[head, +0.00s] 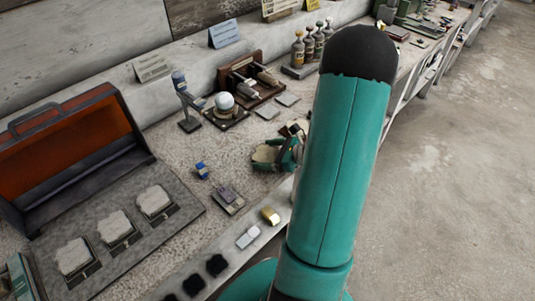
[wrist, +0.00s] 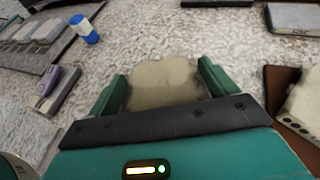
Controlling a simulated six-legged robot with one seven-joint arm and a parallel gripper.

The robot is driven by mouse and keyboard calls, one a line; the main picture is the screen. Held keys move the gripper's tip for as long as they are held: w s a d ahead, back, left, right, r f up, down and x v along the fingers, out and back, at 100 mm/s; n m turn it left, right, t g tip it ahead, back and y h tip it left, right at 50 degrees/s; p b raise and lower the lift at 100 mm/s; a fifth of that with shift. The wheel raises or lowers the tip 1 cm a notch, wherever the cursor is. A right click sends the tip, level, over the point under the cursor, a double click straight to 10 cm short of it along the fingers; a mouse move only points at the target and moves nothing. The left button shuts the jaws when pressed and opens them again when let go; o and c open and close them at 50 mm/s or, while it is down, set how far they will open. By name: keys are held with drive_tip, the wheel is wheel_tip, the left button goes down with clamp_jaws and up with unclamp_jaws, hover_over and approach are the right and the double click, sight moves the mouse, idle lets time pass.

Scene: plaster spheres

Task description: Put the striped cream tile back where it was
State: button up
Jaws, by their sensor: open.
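A cream tile (wrist: 162,82) with an uneven outline lies on the speckled worktop, between the two green fingers of my gripper (wrist: 163,88) in the wrist view. Stripes on it cannot be made out. The fingers stand apart on either side of it, and I cannot tell whether they touch it. The tile's near edge is hidden by the dark gripper body. In the head view the cream tile (head: 263,154) shows beside my gripper (head: 276,156), low over the worktop, partly covered by it.
A cream piece on a brown base (wrist: 290,112) stands close on the right. A blue-and-white item (wrist: 84,29) and a small purple-grey device (wrist: 58,88) lie to the left. The open orange-lined case (head: 70,140) and a panel with three pale slabs (head: 118,228) are at the head view's left.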

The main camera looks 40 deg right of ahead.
drive_tip(key=v, duration=1.2)
drive_tip(key=w+a+r+n+g+y, duration=0.1)
drive_tip(key=a+r+n+g, duration=0.2)
drive_tip(key=a+n, duration=0.25)
drive_tip(key=w+a+r+n+g, duration=0.2)
drive_tip(key=a+r+n, duration=0.15)
drive_tip(key=a, duration=0.35)
drive_tip(key=w+a+r+n+g+y, duration=0.1)
drive_tip(key=a+r+n+g, duration=0.15)
drive_tip(key=a+n, duration=0.3)
drive_tip(key=s+a+r+n+h, duration=0.4)
drive_tip(key=a+r+n+h, duration=0.3)
drive_tip(key=a+r+n, duration=0.3)
drive_tip(key=a+n, duration=0.3)
drive_tip(key=n, duration=0.3)
drive_tip(key=shift+s+a+r+n+t+h, duration=0.2)
drive_tip(key=shift+a+r+n+t+h, duration=0.1)
drive_tip(key=shift+a+r+n+t, duration=0.1)
drive_tip(key=shift+d, duration=0.1)
